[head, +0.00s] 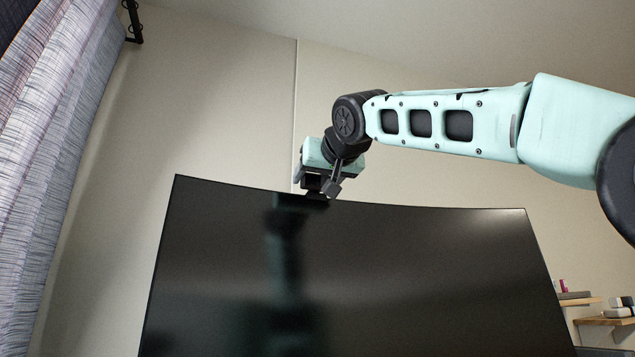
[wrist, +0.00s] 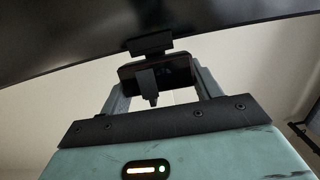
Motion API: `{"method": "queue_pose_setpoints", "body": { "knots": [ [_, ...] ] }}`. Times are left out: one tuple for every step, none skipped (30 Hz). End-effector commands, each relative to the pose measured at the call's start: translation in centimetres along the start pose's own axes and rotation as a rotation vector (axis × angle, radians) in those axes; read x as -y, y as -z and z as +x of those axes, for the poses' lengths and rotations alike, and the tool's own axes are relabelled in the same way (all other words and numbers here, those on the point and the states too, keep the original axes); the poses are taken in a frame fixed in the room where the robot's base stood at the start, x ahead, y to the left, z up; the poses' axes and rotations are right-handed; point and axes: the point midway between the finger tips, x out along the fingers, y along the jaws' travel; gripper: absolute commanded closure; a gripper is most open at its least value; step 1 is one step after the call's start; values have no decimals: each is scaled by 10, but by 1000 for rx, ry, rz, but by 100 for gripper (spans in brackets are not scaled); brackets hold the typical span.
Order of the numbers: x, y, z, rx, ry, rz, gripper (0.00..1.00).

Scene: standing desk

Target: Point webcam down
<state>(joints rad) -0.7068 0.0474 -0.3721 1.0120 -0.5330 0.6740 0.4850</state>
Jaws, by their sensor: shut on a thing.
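The webcam (wrist: 178,70) is a small black unit on a dark clip (wrist: 150,44) at the edge of the monitor (head: 410,270). In the wrist view it sits between the two fingers of my gripper (wrist: 160,78), which is shut on it. In the head view my gripper (head: 320,184) reaches down to the monitor's top edge, left of that edge's middle. There the dark fingers and the webcam run together, so the webcam's tilt is hard to read. The monitor also shows in the wrist view (wrist: 60,35), across the top.
A grey-white curtain (head: 50,150) hangs at the left. Wooden shelves (head: 600,321) with small items stand at the lower right. The wall (head: 220,110) behind the monitor is bare. The dark screen reflects my arm.

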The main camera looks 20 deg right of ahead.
Motion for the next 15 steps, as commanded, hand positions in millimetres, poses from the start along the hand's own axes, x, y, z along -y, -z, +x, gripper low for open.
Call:
{"method": "queue_pose_setpoints", "body": {
  "knots": [
    [0, 0, 0, -1, 0, 0, 60],
    [0, 0, 0, 0, 0, 0, 60],
    [0, 0, 0, 0, 0, 0, 31],
    [0, 0, 0, 0, 0, 0, 23],
    [0, 0, 0, 0, 0, 0, 15],
    [0, 0, 0, 0, 0, 0, 15],
    [0, 0, 0, 0, 0, 0, 15],
    [0, 0, 0, 0, 0, 0, 15],
    [0, 0, 0, 0, 0, 0, 15],
    [0, 0, 0, 0, 0, 0, 15],
    [0, 0, 0, 0, 0, 0, 15],
    [0, 0, 0, 0, 0, 0, 15],
    [0, 0, 0, 0, 1, 0, 15],
    [0, 0, -1, 0, 1, 0, 15],
    [0, -1, -2, 0, 1, 1, 15]
  ]
}}
